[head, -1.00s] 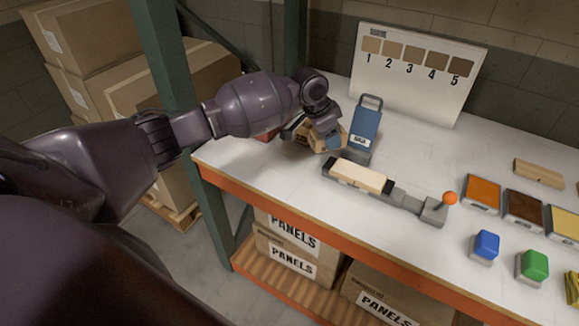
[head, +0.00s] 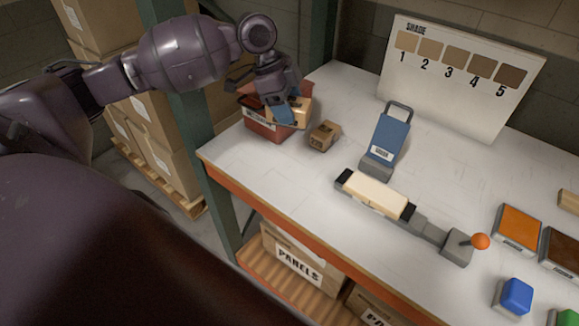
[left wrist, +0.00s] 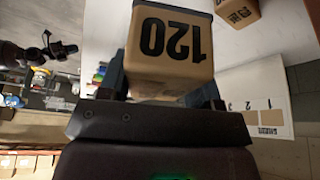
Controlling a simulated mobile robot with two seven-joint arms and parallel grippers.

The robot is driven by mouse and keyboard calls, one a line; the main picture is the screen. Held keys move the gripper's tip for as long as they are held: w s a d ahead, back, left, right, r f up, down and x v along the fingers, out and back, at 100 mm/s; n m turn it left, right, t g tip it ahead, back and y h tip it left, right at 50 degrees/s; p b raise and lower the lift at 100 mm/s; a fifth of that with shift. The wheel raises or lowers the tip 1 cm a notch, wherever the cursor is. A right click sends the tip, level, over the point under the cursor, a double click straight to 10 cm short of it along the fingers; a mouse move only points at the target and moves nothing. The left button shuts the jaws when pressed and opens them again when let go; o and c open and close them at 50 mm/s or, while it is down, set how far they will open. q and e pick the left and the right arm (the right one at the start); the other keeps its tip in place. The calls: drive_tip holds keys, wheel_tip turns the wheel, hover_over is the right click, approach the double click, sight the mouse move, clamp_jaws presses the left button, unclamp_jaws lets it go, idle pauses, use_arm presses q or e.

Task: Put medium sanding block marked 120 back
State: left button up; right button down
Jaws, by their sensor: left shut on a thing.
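The tan sanding block marked 120 (left wrist: 170,50) is between the fingers of my left gripper in the left wrist view, its number upside down. In the head view the same block (head: 296,110) shows beside the left gripper (head: 284,110), which is shut on it. The gripper holds it over or at the right side of a red bin (head: 268,128); contact with the bin is unclear. A second, browner block (head: 323,135) rests on the table right of the bin. My right gripper (left wrist: 60,48) shows small and dark in the left wrist view; its opening is unclear.
A grey holder with a cream block (head: 375,194) lies in front. A shade board (head: 455,75) stands behind. A green post (head: 190,110) rises at the left. White tabletop between them is clear.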

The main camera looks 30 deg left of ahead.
use_arm(q)
drive_tip(key=f, duration=1.4)
drive_tip(key=shift+w, duration=0.2)
wheel_tip(320, 180, down, 4)
drive_tip(key=shift+f, duration=0.3)
use_arm(e)
drive_tip(key=shift+s+d+f, duration=0.1)
drive_tip(key=shift+d+f, duration=0.05)
drive_tip(key=shift+f, duration=0.05)
use_arm(q)
drive_tip(key=shift+f, duration=0.15)
drive_tip(key=o, duration=0.9)
drive_tip(key=shift+o, duration=0.4)
use_arm(e)
drive_tip(key=shift+w+r, duration=0.1)
drive_tip(key=shift+w, duration=0.15)
drive_tip(key=shift+w, duration=0.1)
drive_tip(key=shift+r, duration=0.1)
